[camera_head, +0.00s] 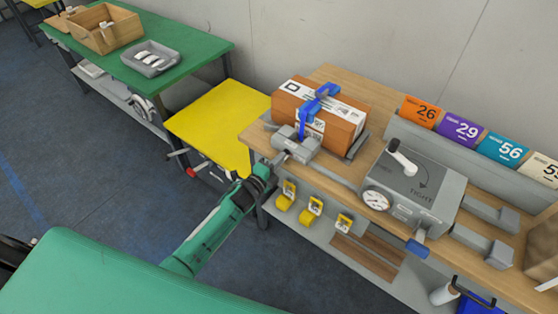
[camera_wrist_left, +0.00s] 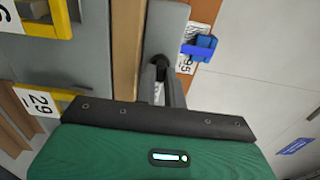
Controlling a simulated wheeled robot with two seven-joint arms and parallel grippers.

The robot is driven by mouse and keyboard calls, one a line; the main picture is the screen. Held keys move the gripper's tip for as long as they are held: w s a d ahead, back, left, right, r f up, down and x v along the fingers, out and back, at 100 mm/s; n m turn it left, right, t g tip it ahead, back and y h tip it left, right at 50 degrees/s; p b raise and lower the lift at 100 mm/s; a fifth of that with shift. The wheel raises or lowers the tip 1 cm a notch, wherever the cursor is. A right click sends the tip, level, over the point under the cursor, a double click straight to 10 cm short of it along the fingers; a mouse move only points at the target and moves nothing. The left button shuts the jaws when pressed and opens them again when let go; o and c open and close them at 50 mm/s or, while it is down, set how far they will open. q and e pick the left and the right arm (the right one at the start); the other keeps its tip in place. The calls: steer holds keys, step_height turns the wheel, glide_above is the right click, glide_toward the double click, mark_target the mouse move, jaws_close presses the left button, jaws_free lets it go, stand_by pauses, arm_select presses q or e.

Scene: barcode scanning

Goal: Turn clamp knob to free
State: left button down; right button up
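A grey clamp box (camera_head: 418,188) stands on the wooden bench, with FREE and TIGHT lettering. On its top is a dark lever knob with a white end (camera_head: 403,158); a dial gauge (camera_head: 376,200) is on its front. At its left, an orange-brown carton (camera_head: 345,119) with a blue strap-like piece (camera_head: 319,103) sits by a grey block (camera_head: 300,142). My left gripper (camera_head: 282,157) is at the bench's left edge by this block, far from the lever knob. In the left wrist view its fingers (camera_wrist_left: 163,88) are close to a grey part; their gap is unclear. My right gripper is not in view.
A row of numbered colour cards (camera_head: 466,130) stands along the back of the bench. A yellow table (camera_head: 217,120) and a green table (camera_head: 185,45) with trays stand to the left. Dark floor is open in front.

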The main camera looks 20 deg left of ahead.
arm_select(q)
steer(key=shift+n, duration=0.4)
steer(key=shift+f+n, duration=0.1)
steer(key=shift+n, duration=8.4)
steer(key=c, duration=1.8)
jaws_free()
steer(key=shift+o, duration=0.2)
